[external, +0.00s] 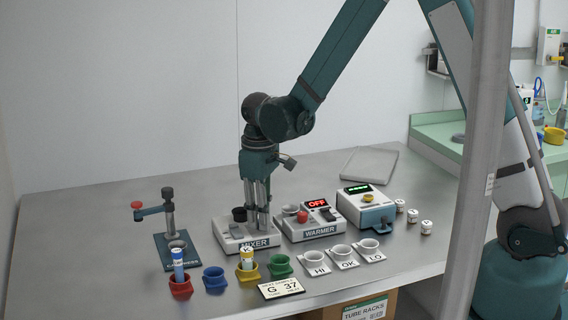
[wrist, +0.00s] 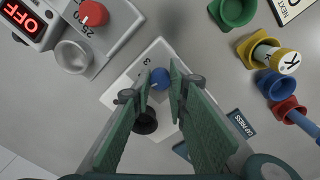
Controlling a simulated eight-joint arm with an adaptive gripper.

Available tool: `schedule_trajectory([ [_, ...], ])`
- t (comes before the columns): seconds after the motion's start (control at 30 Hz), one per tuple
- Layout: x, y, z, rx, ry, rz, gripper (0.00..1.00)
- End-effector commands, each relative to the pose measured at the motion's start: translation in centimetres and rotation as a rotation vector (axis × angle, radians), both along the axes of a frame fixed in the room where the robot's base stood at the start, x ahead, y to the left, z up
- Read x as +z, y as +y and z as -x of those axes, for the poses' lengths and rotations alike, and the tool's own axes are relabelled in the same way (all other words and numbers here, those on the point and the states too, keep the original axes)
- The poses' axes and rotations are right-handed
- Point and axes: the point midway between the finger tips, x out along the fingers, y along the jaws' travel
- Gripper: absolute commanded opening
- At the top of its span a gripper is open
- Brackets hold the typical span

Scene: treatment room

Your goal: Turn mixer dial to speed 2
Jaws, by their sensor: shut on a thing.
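The mixer (external: 236,240) is a low white box labelled MIXER on the bench, with a black cup (external: 239,214) on its top left. In the wrist view its blue dial (wrist: 160,76) has a light pointer mark, and a 3 is printed beside it. Other speed marks are hidden by my fingers, so I cannot tell the exact setting. My gripper (wrist: 161,88) points down with its two green fingers on either side of the dial, shut on it. In the external view my gripper (external: 263,224) stands over the mixer's right part and hides the dial.
The warmer (external: 309,230), with a red knob and an OFF display, stands close on the right. The capper press (external: 176,250) is at left. Red (external: 181,289), blue (external: 214,280), yellow (external: 249,273) and green (external: 281,267) cups stand in front.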

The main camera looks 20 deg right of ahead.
Motion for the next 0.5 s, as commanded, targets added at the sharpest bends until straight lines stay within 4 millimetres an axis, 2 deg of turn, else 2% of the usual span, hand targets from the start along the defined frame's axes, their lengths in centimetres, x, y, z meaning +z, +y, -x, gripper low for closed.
schedule_trajectory([
  [0.5,-0.13,0.04,0.05,-0.391,0.001,0.000,0.05],
])
